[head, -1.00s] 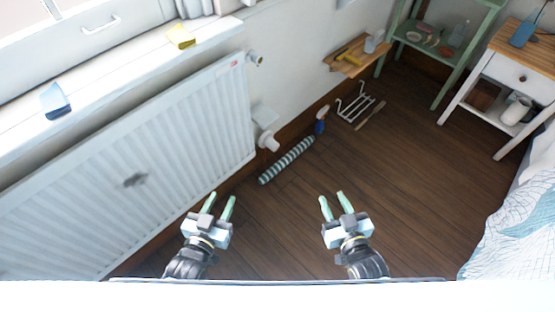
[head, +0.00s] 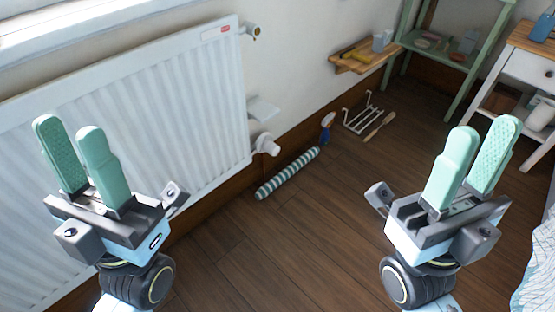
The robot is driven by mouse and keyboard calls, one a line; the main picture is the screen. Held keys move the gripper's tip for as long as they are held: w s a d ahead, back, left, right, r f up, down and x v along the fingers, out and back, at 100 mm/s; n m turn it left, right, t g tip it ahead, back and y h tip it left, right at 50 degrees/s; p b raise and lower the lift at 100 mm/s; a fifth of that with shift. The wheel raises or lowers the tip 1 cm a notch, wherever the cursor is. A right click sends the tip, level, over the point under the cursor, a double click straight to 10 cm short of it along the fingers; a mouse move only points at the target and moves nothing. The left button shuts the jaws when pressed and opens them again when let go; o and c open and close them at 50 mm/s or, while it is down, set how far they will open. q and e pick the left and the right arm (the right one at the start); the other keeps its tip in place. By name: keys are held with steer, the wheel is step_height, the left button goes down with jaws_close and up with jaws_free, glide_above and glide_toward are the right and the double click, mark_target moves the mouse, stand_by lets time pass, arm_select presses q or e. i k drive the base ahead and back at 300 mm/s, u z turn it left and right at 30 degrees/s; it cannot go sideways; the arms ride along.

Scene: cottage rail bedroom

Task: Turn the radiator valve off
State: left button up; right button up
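The white ribbed radiator (head: 170,95) is on the wall at the left. A white radiator valve knob (head: 267,144) sticks out at its lower right end. A smaller fitting (head: 252,30) is at its upper right corner. My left gripper (head: 72,155) is raised in front of the radiator, left of the valve and apart from it. Its two green fingers are parted with nothing between them. My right gripper (head: 472,158) is raised over the floor at the right, far from the valve. Its fingers are also parted and empty.
A striped draught roll (head: 288,173) lies on the floor below the valve. A blue spray bottle (head: 327,127), a white rack (head: 362,113) and a brush (head: 380,126) lie beyond. The wooden floor (head: 285,240) between my grippers is clear.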

mark_target(268, 146)
steer(key=z, duration=0.95)
steer(key=i, duration=1.95)
steer(key=u, duration=3.5)
